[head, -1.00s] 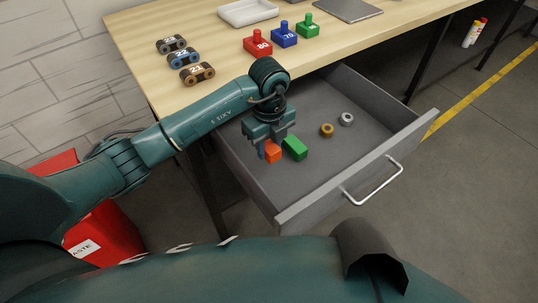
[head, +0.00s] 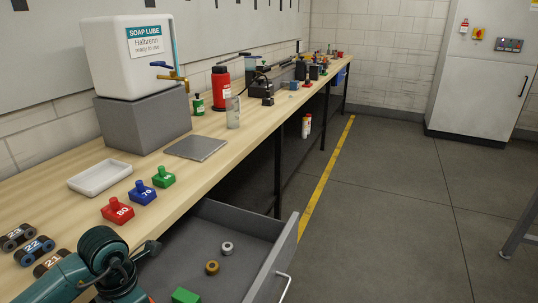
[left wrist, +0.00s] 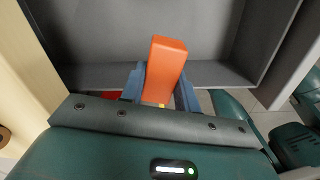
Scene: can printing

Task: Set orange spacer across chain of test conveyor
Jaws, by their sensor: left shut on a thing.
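The orange spacer (left wrist: 166,65) is a block held between the blue fingers of my left gripper (left wrist: 160,88) in the left wrist view. The gripper is shut on it, over the grey drawer. In the head view my left arm comes in at the bottom left, and its fingers are largely cut off by the lower edge. I cannot clearly make out the test conveyor or its chain; dark equipment (head: 290,75) stands far along the bench. My right gripper is not in view.
The open drawer (head: 240,218) holds a green block (head: 185,296), a brass ring (head: 212,267) and a grey ring (head: 227,248). On the bench are red (head: 117,210), blue (head: 142,193) and green (head: 163,177) numbered blocks, a white tray (head: 82,187) and a soap dispenser (head: 128,55).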

